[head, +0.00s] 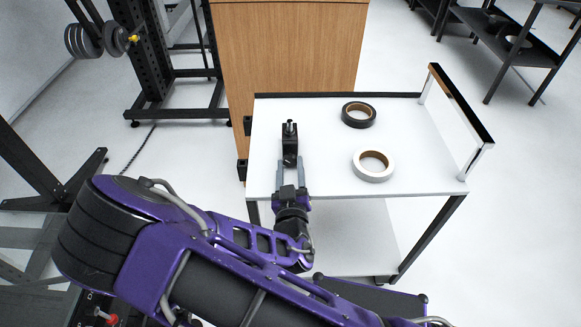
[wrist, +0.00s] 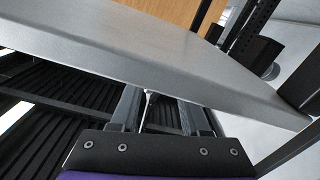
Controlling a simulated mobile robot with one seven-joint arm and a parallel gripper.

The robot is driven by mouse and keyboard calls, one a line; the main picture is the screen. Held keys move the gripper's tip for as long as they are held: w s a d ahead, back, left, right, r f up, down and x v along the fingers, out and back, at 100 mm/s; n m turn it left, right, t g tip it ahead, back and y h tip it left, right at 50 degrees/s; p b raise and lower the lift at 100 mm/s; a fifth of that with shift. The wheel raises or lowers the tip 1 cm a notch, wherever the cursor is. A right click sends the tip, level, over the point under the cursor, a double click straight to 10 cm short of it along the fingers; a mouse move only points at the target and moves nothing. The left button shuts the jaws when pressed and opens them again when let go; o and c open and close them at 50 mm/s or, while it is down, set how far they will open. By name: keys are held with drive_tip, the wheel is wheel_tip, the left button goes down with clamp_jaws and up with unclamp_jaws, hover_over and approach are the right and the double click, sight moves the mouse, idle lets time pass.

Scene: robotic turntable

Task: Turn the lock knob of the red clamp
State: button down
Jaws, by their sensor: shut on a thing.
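The clamp (head: 290,142) looks black, with no red showing; it stands upright on the white cart top towards its left side, with a small metallic piece on top. My gripper (head: 290,162) reaches it from the near side, its two grey fingers either side of the dark rounded knob (head: 289,160) at the clamp's near end. The gripper is shut on this knob, though the contact is small and hard to see. In the wrist view the fingers (wrist: 160,100) run up to a grey slab edge, which hides their tips and the clamp.
A black tape roll (head: 359,115) and a white tape roll (head: 373,166) lie on the white cart top (head: 330,140), right of the clamp. A raised handle (head: 461,104) stands at its right edge. A wooden cabinet (head: 288,50) is behind. The top's right front is clear.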

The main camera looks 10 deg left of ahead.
drive_tip(key=shift+n, duration=1)
drive_tip(key=shift+c, duration=1.9)
unclamp_jaws()
drive_tip(key=shift+s, duration=0.15)
